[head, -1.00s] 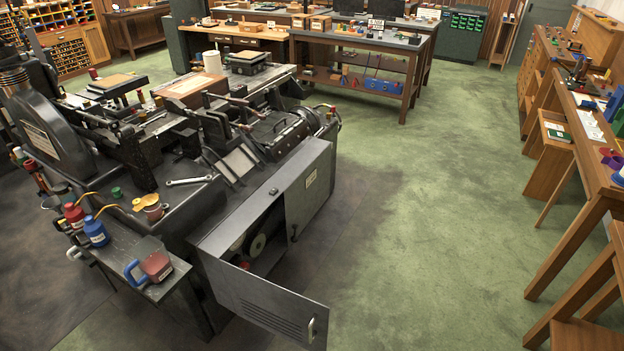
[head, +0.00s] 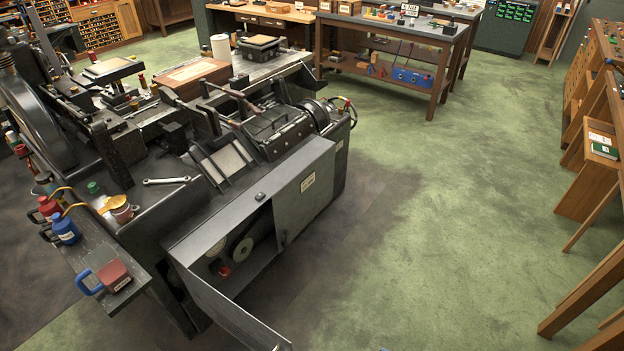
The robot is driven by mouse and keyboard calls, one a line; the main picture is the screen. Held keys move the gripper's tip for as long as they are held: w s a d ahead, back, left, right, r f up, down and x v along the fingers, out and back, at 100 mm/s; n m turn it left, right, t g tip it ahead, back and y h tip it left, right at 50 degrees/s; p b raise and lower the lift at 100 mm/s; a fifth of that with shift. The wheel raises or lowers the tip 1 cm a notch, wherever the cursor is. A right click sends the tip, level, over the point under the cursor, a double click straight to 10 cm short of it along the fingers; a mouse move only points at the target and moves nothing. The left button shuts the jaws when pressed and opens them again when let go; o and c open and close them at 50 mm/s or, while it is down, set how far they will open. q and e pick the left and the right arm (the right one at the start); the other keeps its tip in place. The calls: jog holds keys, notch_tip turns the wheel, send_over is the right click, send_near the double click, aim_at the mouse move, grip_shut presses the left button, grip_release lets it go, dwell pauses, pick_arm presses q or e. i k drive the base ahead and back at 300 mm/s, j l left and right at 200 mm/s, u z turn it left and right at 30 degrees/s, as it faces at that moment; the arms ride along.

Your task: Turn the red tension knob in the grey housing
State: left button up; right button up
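The grey housing (head: 190,243) is the low cabinet on the near side of the type caster. Its near door (head: 228,317) stands open toward the front, cut off by the bottom edge. Inside the dark opening is a small red part (head: 223,269), which looks like the red tension knob, low and partly in shadow. The closed front panel (head: 302,200) with a label lies right of the opening. Neither of my grippers is in view.
A wrench (head: 166,181) lies on the machine top. Green floor (head: 430,220) is clear right of the housing. Wooden benches (head: 590,290) line the right edge.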

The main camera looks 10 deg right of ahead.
aim_at(224, 272)
jog(key=i+l+u, duration=0.1)
jog(key=l, duration=0.35)
jog(key=i+l, duration=0.15)
jog(key=l, duration=0.3)
jog(key=i+l+u, duration=0.15)
jog(key=l, duration=0.3)
jog(key=i+l, duration=0.1)
jog(key=l, duration=0.35)
jog(key=i+l+u, duration=0.15)
jog(key=l, duration=0.3)
jog(key=u, duration=1.05)
jog(key=i+l+u, duration=0.1)
jog(key=l, duration=0.25)
jog(key=i+l+u, duration=0.1)
jog(key=i+l, duration=0.3)
jog(key=l, duration=0.3)
jog(key=i+l+u, duration=0.15)
jog(key=l, duration=0.2)
jog(key=i+l+u, duration=0.1)
jog(key=l, duration=0.25)
jog(key=i+l+u, duration=0.1)
jog(key=l, duration=0.3)
